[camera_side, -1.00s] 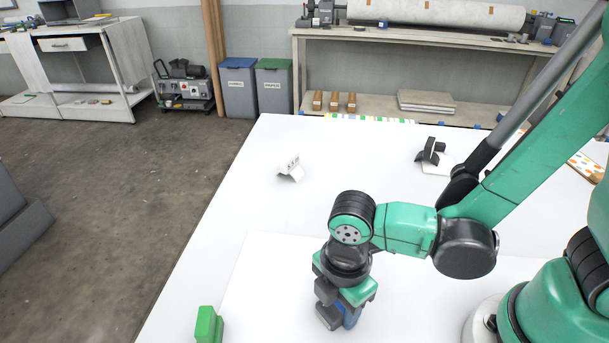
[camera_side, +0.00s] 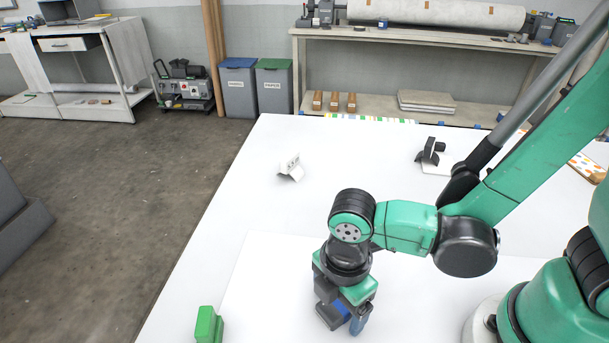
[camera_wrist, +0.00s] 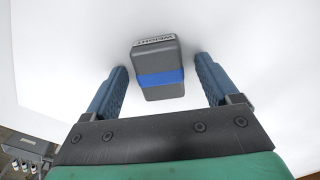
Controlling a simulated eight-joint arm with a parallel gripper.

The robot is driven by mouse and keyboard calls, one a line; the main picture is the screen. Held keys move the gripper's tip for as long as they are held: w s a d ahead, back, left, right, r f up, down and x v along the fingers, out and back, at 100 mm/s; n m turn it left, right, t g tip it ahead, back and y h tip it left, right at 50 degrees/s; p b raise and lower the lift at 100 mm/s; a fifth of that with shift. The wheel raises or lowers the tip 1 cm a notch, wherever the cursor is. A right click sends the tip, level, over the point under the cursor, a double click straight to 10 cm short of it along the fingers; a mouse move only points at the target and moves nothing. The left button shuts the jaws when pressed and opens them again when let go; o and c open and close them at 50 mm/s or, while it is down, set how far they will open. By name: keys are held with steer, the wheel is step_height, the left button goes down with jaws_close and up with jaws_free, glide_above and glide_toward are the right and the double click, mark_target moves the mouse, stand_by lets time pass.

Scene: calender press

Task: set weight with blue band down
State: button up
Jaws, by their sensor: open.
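The weight with the blue band (camera_wrist: 160,80) is a dark grey block with a blue stripe around its middle and a "WEIGHT" label at one end. In the wrist view it sits between the two blue fingers of my gripper (camera_wrist: 161,88), with a gap on each side, so the fingers are apart from it. In the side view the weight (camera_side: 329,316) is at the bottom, on the white sheet (camera_side: 260,285), partly hidden by my gripper (camera_side: 344,316). My gripper is open and low around it.
A green block (camera_side: 206,325) stands at the front left of the table. A small white holder (camera_side: 290,169) and a black tool on a white base (camera_side: 432,155) lie farther back. The table's middle is clear.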

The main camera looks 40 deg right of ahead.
mark_target(339, 303)
step_height(339, 303, up, 11)
steer(key=w+d+r+m+t, duration=0.1)
steer(key=w+d+m+t, duration=0.2)
steer(key=d+m, duration=0.4)
steer(key=w+d+r+m+t, duration=0.1)
steer(key=w+d+m+t, duration=0.2)
steer(key=d+m, duration=0.4)
steer(key=m+t, duration=0.1)
steer(key=m, duration=0.3)
